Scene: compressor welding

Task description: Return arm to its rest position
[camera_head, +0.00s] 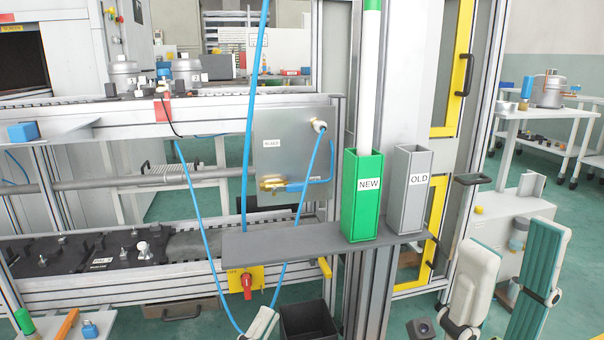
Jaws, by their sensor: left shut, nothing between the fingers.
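Two white and teal links of my right arm (537,280) stand at the lower right, in front of the floor and a white cabinet. No gripper fingers show at either place, so both grippers are out of view. A small dark block with a round face (421,328) shows beside the right arm links; I cannot tell what it belongs to.
A green NEW holder (362,195) with a tall white and green rod and a grey OLD holder (410,192) stand on a grey shelf (275,242). A black bin (307,320) is below. Blue hoses hang at centre. A conveyor (130,250) with black fixtures runs left.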

